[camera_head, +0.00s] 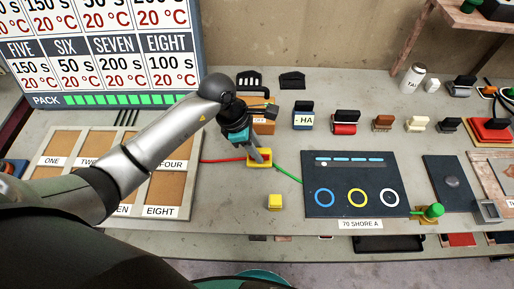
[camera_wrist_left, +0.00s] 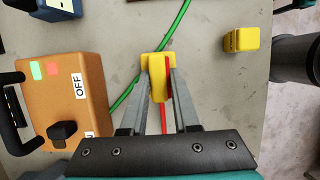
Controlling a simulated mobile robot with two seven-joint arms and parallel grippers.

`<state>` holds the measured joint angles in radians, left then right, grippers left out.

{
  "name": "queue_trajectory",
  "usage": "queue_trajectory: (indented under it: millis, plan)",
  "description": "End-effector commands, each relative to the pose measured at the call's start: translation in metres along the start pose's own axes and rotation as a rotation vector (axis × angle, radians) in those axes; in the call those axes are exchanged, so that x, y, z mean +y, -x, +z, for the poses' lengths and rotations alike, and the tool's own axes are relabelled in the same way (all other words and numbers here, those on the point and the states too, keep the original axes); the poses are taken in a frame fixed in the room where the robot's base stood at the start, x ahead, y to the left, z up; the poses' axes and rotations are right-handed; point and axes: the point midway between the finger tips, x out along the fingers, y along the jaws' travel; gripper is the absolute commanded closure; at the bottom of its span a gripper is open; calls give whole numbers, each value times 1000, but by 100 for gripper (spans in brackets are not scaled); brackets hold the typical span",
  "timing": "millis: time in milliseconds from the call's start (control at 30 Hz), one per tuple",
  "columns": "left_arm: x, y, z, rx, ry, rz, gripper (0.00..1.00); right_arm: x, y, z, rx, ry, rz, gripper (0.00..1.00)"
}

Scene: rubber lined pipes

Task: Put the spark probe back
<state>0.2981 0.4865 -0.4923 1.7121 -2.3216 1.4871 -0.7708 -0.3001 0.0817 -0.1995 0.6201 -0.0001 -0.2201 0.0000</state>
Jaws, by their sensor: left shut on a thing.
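My left gripper (camera_head: 261,154) points down over the middle of the table, shut on a yellow piece (camera_head: 254,163), which appears to be the spark probe. In the left wrist view the yellow piece (camera_wrist_left: 157,58) sits between the fingertips of the gripper (camera_wrist_left: 158,76). A red strip shows along it. A red cable (camera_head: 222,160) runs left from near the piece, and a green cable (camera_head: 288,174) runs right. Whether the piece touches the table is unclear. An orange box (camera_wrist_left: 64,100) marked OFF stands beside the gripper. My right gripper is not in view.
A small yellow block (camera_head: 275,202) lies in front of the gripper. A dark panel (camera_head: 350,163) with coloured rings is to the right, and a green-topped piece (camera_head: 433,212) stands beyond it. A numbered tray (camera_head: 182,208) lies left under my arm. Several small items line the back.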

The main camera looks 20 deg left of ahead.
Motion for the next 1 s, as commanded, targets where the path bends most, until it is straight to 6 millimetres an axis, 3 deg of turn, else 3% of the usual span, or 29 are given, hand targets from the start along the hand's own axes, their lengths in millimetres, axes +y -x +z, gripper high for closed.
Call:
queue_trajectory:
  millis: [133,167,400,767,1000]
  plan:
    - [0,-3,-1,-1,-1,1,100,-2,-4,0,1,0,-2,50]
    - [0,-4,-2,0,0,1,70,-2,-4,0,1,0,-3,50]
    - [0,-2,-1,0,0,0,43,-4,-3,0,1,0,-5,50]
    - [0,1,0,0,0,0,41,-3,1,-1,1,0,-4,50]
    - [2,44,0,2,-3,6,41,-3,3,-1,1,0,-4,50]
